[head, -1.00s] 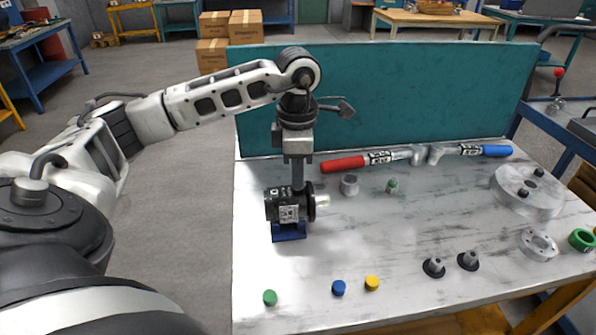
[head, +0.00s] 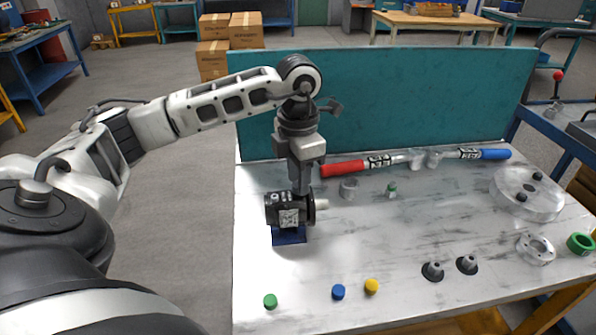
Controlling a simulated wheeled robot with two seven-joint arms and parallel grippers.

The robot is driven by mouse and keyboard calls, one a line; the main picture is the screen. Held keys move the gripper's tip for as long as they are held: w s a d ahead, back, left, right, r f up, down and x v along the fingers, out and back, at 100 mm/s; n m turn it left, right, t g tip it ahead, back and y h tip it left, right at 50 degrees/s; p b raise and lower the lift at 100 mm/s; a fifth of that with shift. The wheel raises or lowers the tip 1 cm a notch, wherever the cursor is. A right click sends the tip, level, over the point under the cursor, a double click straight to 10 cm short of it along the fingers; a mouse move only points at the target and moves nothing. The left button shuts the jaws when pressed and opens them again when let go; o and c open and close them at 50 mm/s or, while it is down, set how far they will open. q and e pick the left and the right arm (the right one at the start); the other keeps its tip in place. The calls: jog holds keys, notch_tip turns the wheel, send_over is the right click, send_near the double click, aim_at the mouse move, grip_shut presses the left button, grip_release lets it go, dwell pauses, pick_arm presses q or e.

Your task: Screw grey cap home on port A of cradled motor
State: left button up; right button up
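The black motor (head: 283,210) lies on its side in a blue cradle (head: 289,236) at the left of the table, with a pale label on its body and a metal shaft (head: 322,204) pointing right. My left gripper (head: 300,188) points down onto the top of the motor. Its fingers look close together, but their tips and anything between them are too small and hidden to make out. I cannot pick out a grey cap or port A there. My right gripper is not in view.
Green (head: 270,301), blue (head: 338,292) and yellow (head: 371,286) caps lie along the front. Two dark-based cones (head: 433,270) stand front right.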

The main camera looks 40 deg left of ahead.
pick_arm(q)
jog(key=n, duration=0.5)
jog(key=shift+p, duration=0.3)
grip_shut()
jog(key=m+b, duration=0.1)
jog(key=m, duration=0.3)
jog(key=shift+a, duration=0.1)
jog(key=shift+m, duration=0.8)
